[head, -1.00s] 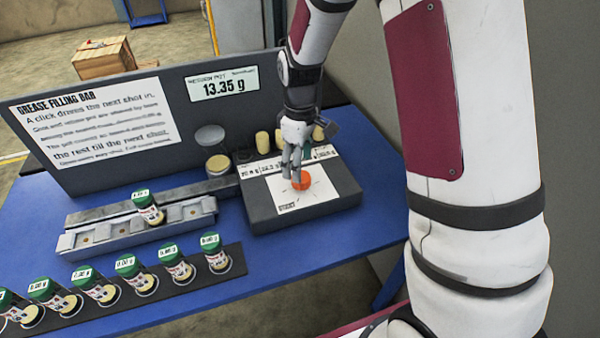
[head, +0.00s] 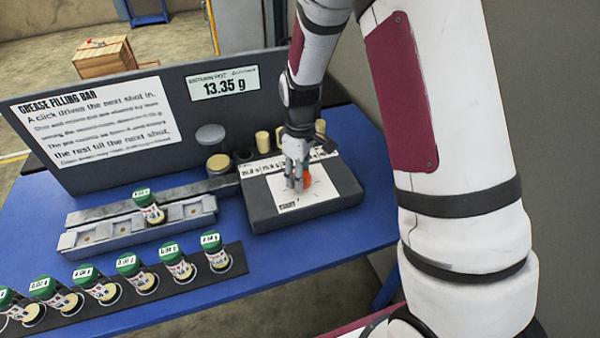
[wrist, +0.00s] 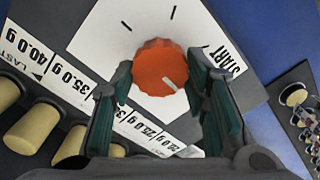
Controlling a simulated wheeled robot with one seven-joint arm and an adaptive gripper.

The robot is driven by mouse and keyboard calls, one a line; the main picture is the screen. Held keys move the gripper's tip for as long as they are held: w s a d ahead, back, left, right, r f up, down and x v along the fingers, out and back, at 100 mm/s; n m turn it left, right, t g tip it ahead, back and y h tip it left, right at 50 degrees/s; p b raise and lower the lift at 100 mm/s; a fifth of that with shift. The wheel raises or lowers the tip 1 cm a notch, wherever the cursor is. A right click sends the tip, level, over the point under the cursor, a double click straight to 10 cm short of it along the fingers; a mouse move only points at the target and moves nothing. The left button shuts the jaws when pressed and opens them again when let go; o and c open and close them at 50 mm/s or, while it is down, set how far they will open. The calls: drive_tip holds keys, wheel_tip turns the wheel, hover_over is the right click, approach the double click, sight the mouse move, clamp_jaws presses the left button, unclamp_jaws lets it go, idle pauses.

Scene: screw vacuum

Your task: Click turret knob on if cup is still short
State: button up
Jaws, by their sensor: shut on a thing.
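The orange turret knob (head: 306,182) sits on the dial plate of a dark grey box (head: 330,203). In the wrist view the knob (wrist: 156,62) is scalloped, with a white pointer mark at its lower right side. My gripper (head: 297,187) is down at the knob and shut on it, with one finger on either side in the wrist view. A cup with a green lid (head: 149,207) stands in the grey rail (head: 90,238). Its small label is too small to read surely. The display (head: 222,84) reads 13.35 g.
Several green-lidded cups (head: 217,252) stand in a dark strip (head: 235,266) at the front of the blue table (head: 285,250). Several cream cylinders (wrist: 36,129) stand behind the box, by a gram scale. A printed sign (head: 95,125) is on the back panel.

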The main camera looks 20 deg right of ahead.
drive_tip(key=shift+m, duration=0.4)
drive_tip(key=m, duration=0.5)
drive_tip(key=shift+w+d+m, duration=0.1)
drive_tip(key=shift+m, duration=0.2)
drive_tip(key=m, duration=0.5)
drive_tip(key=shift+d+p, duration=0.1)
drive_tip(key=shift+p, duration=0.3)
drive_tip(key=shift+m, duration=0.3)
drive_tip(key=o, duration=1.1)
drive_tip(key=shift+o, duration=0.2)
drive_tip(key=shift+r, duration=0.1)
wheel_tip(320, 180, up, 12)
